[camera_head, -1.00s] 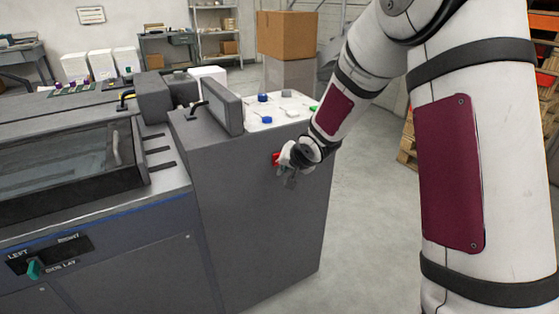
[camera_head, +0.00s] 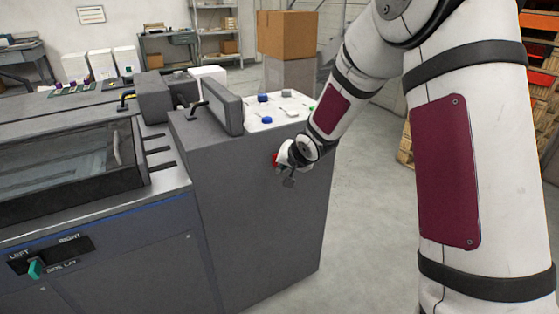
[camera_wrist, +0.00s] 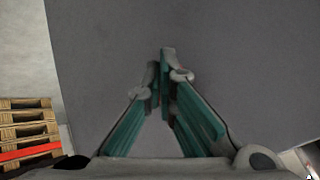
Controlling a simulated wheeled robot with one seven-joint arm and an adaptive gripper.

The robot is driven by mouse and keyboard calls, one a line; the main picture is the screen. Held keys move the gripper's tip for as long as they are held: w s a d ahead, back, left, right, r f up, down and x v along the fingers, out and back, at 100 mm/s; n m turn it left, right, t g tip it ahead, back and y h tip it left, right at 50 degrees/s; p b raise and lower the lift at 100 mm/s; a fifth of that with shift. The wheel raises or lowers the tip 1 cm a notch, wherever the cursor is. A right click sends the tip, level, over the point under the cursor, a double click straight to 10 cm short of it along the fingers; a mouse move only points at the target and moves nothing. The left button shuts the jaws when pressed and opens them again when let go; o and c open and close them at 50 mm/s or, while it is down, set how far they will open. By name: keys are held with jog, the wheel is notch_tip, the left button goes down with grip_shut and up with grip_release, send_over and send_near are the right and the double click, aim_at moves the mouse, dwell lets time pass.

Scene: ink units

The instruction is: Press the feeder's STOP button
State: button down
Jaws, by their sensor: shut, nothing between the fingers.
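A red part (camera_head: 274,159), which looks like the STOP button, shows on the front face of the grey feeder cabinet (camera_head: 255,235). My gripper covers most of it, and no label is readable. My gripper (camera_head: 289,182) is close in front of the cabinet face, with its fingers just below and right of the red part. I cannot tell whether it touches the button. In the wrist view my gripper (camera_wrist: 164,58) has its fingertips together, with nothing seen between them, against plain grey panel (camera_wrist: 240,70). No button shows in that view.
A teal switch (camera_head: 34,268) is at lower left. Open floor (camera_head: 370,240) lies right of the cabinet. Wooden pallets (camera_wrist: 28,128) show at left in the wrist view.

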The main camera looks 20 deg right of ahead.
jog(key=shift+w+a, duration=0.1)
jog(key=shift+w, duration=0.35)
dwell(0.6)
jog(key=shift+s, duration=0.1)
jog(key=shift+s+d, duration=0.2)
jog(key=shift+s, duration=0.55)
jog(key=shift+s+d+p, duration=0.2)
jog(key=shift+s, duration=0.6)
jog(key=shift+s+d+p, duration=0.15)
jog(key=shift+s+d, duration=0.1)
jog(key=shift+s, duration=0.55)
jog(key=shift+s+d+p, duration=0.2)
jog(key=shift+s, duration=0.6)
